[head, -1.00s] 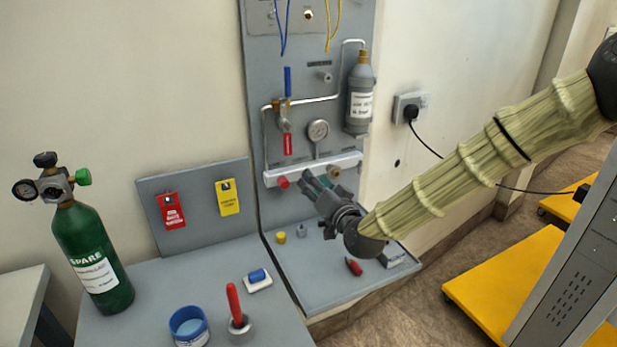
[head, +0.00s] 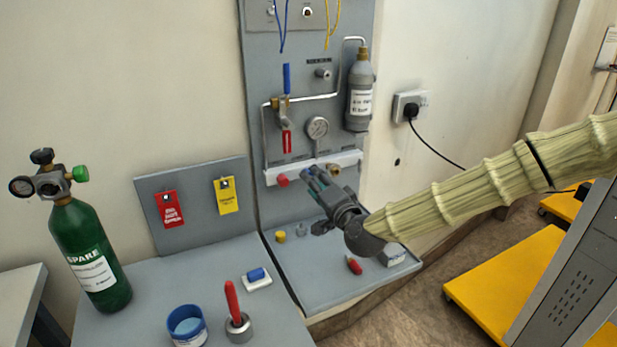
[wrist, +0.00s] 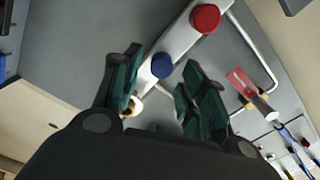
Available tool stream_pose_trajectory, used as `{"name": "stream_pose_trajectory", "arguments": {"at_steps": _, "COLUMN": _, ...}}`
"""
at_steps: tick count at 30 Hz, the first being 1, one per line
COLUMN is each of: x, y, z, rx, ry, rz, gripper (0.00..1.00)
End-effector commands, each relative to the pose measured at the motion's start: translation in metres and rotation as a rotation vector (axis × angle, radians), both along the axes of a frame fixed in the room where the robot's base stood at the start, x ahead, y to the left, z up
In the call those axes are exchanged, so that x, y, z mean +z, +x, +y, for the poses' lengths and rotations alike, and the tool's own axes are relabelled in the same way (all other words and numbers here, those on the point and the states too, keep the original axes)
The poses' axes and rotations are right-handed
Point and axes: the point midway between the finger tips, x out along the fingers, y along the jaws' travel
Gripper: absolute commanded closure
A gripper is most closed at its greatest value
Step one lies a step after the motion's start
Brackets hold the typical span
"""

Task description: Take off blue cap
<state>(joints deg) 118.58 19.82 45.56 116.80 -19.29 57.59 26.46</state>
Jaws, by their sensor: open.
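The blue cap (wrist: 162,65) sits on the white manifold bar (wrist: 181,38) in the wrist view, beside the red cap (wrist: 205,18). My gripper (wrist: 163,72) is open, with one green-padded finger on each side of the blue cap in the picture. I cannot tell whether the fingers touch the cap. In the head view my gripper (head: 314,176) is at the bar on the grey panel and hides the blue cap. The red cap (head: 283,180) shows just left of the fingers, and the bar (head: 347,160) runs on to the right.
Above the bar are a gauge (head: 317,127), a red-handled valve (head: 287,142) and a grey bottle (head: 360,92). A green spare cylinder (head: 90,255) stands on the left.

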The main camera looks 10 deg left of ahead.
Motion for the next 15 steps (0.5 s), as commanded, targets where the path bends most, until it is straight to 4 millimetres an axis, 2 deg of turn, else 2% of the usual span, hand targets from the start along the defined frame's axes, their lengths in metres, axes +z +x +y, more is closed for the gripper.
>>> {"name": "stream_pose_trajectory", "arguments": {"at_steps": 10, "x": -0.0007, "y": -0.0003, "z": 0.0002, "rx": 0.000, "ry": 0.028, "rz": 0.020, "gripper": 0.58}}
{"name": "stream_pose_trajectory", "arguments": {"at_steps": 15, "x": -0.0030, "y": 0.0001, "z": -0.0006, "rx": -0.001, "ry": 0.167, "rz": 0.121, "gripper": 0.58}}
